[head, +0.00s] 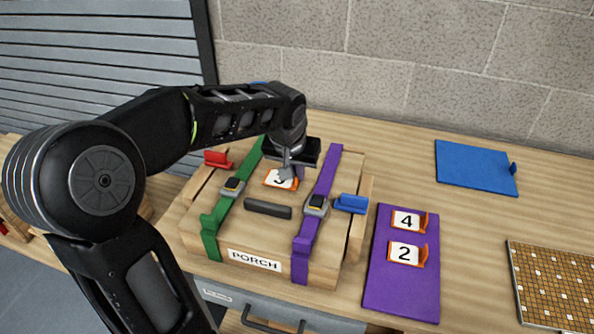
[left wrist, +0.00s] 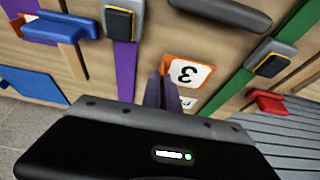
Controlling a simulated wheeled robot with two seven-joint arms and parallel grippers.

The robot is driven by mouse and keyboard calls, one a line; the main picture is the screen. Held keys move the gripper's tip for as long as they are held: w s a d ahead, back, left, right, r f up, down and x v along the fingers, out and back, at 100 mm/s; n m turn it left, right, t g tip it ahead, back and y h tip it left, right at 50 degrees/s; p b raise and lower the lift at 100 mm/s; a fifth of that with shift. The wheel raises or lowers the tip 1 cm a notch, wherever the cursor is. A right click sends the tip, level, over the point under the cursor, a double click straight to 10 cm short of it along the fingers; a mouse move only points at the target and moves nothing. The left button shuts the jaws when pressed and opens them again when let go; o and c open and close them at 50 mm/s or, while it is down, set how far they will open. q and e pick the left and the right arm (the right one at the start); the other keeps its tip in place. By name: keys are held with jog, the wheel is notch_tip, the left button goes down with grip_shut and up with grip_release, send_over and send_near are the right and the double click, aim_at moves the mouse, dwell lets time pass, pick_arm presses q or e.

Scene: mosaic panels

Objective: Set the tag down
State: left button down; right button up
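The tag numbered 3 (head: 281,179), white with an orange edge, is over the top of the wooden case marked PORCH (head: 228,185), between its green and purple straps. My left gripper (head: 289,170) points down at it. In the left wrist view the fingers (left wrist: 162,88) are close together at the orange edge of the tag (left wrist: 188,73) and appear shut on it. Whether the tag touches the case top is hard to tell. A white label (left wrist: 186,99) on the case is partly covered beside it. My right gripper is out of view.
A purple mat (head: 386,283) to the right carries tags 4 (head: 406,220) and 2 (head: 404,253). A blue mat (head: 475,167) lies at the back right, and a mosaic panel (head: 555,285) at the right edge. The case has a dark handle (head: 267,209) and raised buckles.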

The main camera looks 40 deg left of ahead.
pick_arm(q)
jog(key=shift+f, duration=0.3)
jog(key=shift+f, duration=0.2)
jog(key=c, duration=1.6)
grip_release()
jog(key=shift+r, duration=0.15)
